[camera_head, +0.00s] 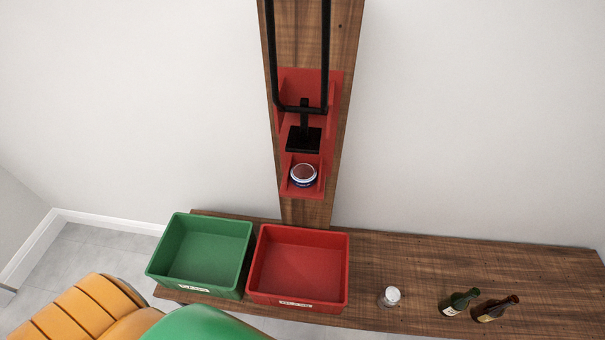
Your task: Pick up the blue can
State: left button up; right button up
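A can (303,180) stands upright in the bottom of the red wall-mounted can crusher (312,86). I see it from above: a reddish, silver-rimmed top and a narrow strip of dark blue side. The crusher's black press block (304,139) is above the can and apart from it. Neither of my grippers is in view, and nothing is touching the can.
A green bin (241,262) and a red bin (341,270), both empty, stand on the wooden counter (400,254) below the crusher. A clear glass or jar (390,297), a green bottle (458,302) and a brown bottle (495,309) stand farther right.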

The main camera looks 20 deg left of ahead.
aim_at(304, 175)
jog(key=k+j+u, duration=0.2)
jog(key=k+u, duration=0.15)
jog(key=k, duration=0.2)
jog(key=k+j+u, duration=0.75)
jog(key=k, duration=0.2)
